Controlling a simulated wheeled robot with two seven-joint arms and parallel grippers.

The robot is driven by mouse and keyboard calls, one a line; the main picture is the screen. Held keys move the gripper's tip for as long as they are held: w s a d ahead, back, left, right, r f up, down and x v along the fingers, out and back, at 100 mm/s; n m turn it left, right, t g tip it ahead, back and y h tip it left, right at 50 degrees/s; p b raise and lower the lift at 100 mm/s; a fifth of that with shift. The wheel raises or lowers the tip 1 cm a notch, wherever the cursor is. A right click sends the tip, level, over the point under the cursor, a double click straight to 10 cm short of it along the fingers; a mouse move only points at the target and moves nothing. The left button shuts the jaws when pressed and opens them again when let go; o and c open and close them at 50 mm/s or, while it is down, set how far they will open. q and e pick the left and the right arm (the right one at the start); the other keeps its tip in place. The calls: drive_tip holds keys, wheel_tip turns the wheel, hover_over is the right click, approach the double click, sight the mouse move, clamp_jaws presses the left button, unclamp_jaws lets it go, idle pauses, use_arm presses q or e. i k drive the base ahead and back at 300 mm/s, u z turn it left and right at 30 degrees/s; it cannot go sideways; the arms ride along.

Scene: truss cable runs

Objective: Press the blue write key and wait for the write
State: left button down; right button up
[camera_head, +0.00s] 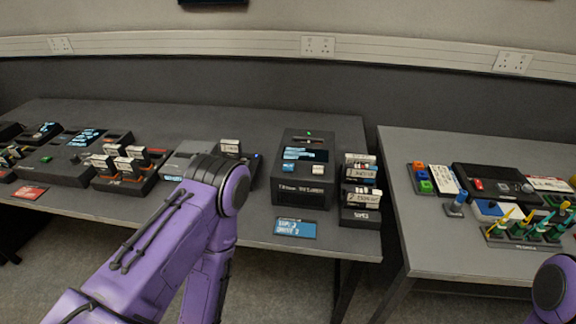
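A black box-shaped machine (301,190) stands at the right end of the long table, with a lit screen (305,154) and a green light on top. Below its screen are a small blue key (289,168) and a pale key (318,169); their lettering is too small to read. A grey-and-black device (178,165) to its left is partly hidden by my purple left arm, and a small blue spot (257,155) shows at its right. My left arm bends down in front of the table and its gripper is not visible. Only a purple piece of my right arm shows at lower right.
A rack of labelled cartridges (360,217) stands right of the machine, and a blue card (295,228) lies in front. More cartridge racks (125,180) and a red card (29,193) are at left. A gap separates the right table (430,240), which holds tools.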

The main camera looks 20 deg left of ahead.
sight(289, 167)
drive_tip(key=z, duration=0.05)
drive_tip(key=k, duration=0.55)
drive_tip(key=u, duration=0.75)
drive_tip(key=i, duration=1.35)
drive_tip(key=z, duration=0.2)
